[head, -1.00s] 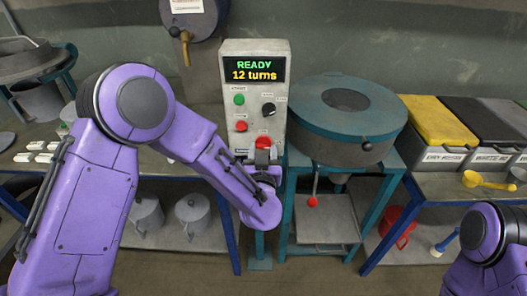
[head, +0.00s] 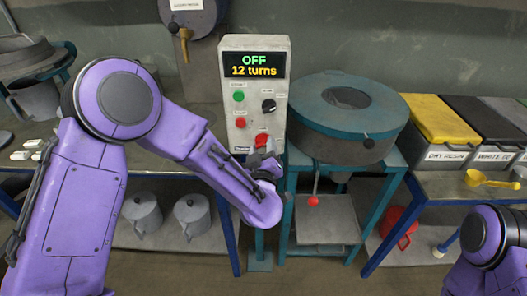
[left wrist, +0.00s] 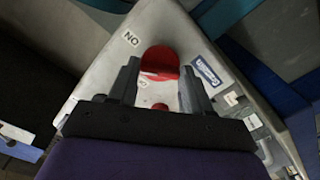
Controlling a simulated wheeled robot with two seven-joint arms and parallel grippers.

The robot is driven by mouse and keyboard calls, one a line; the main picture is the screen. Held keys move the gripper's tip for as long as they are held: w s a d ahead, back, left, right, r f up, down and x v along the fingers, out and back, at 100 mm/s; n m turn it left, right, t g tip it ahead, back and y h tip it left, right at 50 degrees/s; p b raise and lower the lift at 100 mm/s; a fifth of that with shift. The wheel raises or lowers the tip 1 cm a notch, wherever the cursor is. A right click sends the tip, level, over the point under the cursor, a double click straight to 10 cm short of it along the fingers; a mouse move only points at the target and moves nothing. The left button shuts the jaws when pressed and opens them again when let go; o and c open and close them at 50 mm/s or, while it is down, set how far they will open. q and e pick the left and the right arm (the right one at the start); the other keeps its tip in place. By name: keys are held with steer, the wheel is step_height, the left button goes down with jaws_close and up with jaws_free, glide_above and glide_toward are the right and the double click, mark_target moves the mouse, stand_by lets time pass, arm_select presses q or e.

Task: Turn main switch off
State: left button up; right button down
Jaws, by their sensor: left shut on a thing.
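The control box (head: 252,90) stands upright, with a display (head: 254,64) reading "OFF" and "12 turns". Its red main switch (head: 262,140) is low on the front, partly hidden by my left gripper (head: 266,158). In the left wrist view the red switch (left wrist: 160,60) is between the fingers of my left gripper (left wrist: 159,78), which is shut on it. An "ON" label (left wrist: 130,38) shows upside down beside it. Only a purple part of my right arm shows at the lower right; its gripper is out of view.
A teal-topped round machine (head: 345,115) stands close on the right of the box, on a teal stand. A bin with a yellow lid (head: 440,118) and a yellow scoop (head: 490,179) are farther right. Grey cans (head: 192,215) sit on the shelf below.

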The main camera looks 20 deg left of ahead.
arm_select(q)
steer(key=n+b, duration=0.2)
steer(key=n, duration=0.3)
steer(key=shift+f+n, duration=0.1)
steer(key=shift+n, duration=0.3)
steer(key=n+b, duration=0.3)
steer(key=n, duration=0.2)
steer(key=shift+n, duration=0.3)
steer(key=o, duration=1.1)
steer(key=shift+c, duration=0.2)
steer(key=b+v, duration=0.1)
steer(key=v, duration=0.9)
steer(key=shift+s, duration=0.25)
